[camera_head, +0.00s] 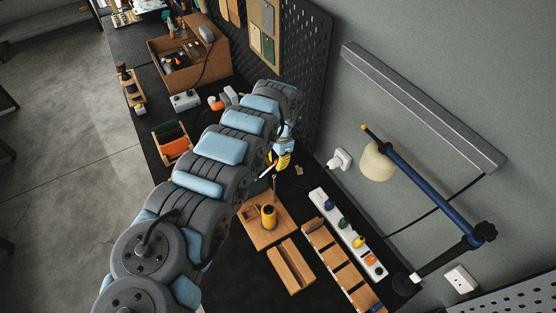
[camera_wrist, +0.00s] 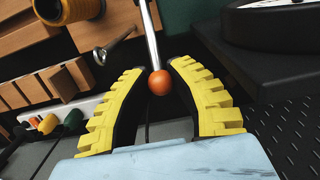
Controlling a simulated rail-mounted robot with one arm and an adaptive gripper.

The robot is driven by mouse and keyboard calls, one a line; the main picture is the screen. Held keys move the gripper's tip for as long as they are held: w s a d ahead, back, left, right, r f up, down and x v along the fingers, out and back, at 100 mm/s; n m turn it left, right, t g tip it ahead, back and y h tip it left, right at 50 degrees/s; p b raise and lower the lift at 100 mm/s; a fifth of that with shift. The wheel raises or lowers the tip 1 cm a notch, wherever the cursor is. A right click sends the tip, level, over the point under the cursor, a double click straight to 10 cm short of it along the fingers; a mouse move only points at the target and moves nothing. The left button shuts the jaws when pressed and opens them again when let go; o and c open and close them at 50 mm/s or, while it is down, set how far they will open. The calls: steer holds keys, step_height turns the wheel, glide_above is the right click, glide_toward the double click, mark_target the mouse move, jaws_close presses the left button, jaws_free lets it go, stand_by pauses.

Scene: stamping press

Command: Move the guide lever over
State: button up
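A metal rod lever with an orange ball knob (camera_wrist: 160,83) shows in the wrist view. The rod (camera_wrist: 150,38) runs up from the knob to the top edge. My gripper (camera_wrist: 160,68) has two yellow ribbed fingers, one on each side of the knob. They stand apart and curve inward at the tips, with narrow gaps beside the knob, so it looks open. Whether either finger touches the knob is hard to tell. In the head view my gripper (camera_head: 282,163) is beyond the wooden block (camera_head: 259,233); my arm hides much of that area, and the knob is not clear there.
A yellow spool (camera_head: 268,217) stands on the wooden block. A grooved wooden block (camera_head: 291,266), a wooden rack (camera_head: 338,265) and a white strip with coloured knobs (camera_head: 345,233) lie to the right. A lamp (camera_head: 377,162) and a black pegboard (camera_head: 309,75) stand behind.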

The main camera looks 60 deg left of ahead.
steer(key=shift+r, duration=0.1)
jaws_close()
steer(key=shift+r, duration=0.15)
steer(key=shift+s+r+p, duration=0.2)
steer(key=shift+r+p, duration=0.25)
steer(key=shift+p, duration=0.45)
steer(key=shift+s+r+p, duration=0.5)
steer(key=shift+s+p, duration=0.1)
steer(key=shift+p, duration=0.6)
